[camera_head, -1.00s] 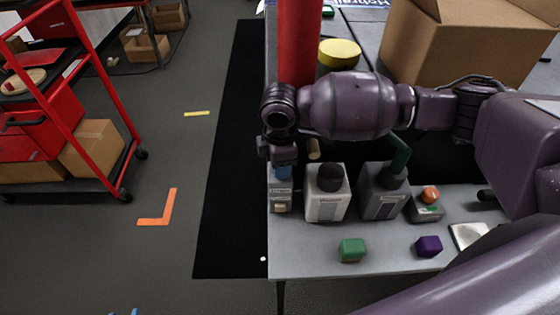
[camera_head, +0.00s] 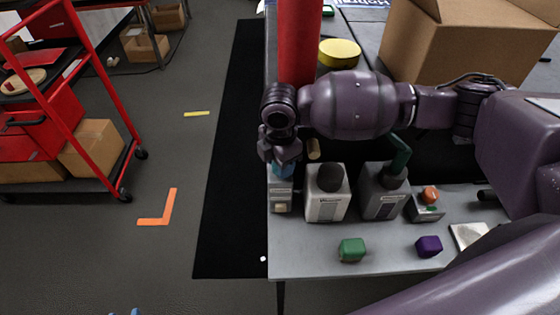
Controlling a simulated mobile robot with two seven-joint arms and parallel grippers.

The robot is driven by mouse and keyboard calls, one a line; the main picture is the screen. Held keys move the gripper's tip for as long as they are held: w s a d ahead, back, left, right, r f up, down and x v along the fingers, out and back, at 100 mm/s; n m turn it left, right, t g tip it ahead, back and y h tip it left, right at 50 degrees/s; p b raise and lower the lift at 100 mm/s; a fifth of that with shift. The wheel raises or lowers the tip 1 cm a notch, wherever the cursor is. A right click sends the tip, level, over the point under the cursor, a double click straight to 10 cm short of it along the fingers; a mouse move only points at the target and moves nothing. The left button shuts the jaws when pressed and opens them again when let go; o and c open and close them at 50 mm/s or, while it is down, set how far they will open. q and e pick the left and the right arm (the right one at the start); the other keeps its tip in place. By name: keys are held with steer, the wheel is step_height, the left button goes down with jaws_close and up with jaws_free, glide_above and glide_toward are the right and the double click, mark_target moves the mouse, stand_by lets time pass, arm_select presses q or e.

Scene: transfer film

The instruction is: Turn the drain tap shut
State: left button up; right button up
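A small grey unit (camera_head: 281,200) with a label and a pale knob on its front stands at the left end of the grey table. A blue part (camera_head: 283,170) shows on its top, likely the tap. My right gripper (camera_head: 282,160) points down right over this blue part and hides much of it. I cannot tell whether its fingers are closed on the part or only around it. My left gripper is not in view.
A green block (camera_head: 352,250), a purple block (camera_head: 428,246) and an orange-button box (camera_head: 427,208) are on the table (camera_head: 310,265). A red cylinder (camera_head: 298,45) rises behind.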

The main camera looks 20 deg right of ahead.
steer(key=o, duration=0.9)
steer(key=shift+o, duration=0.2)
step_height(320, 180, up, 11)
steer(key=shift+b, duration=0.4)
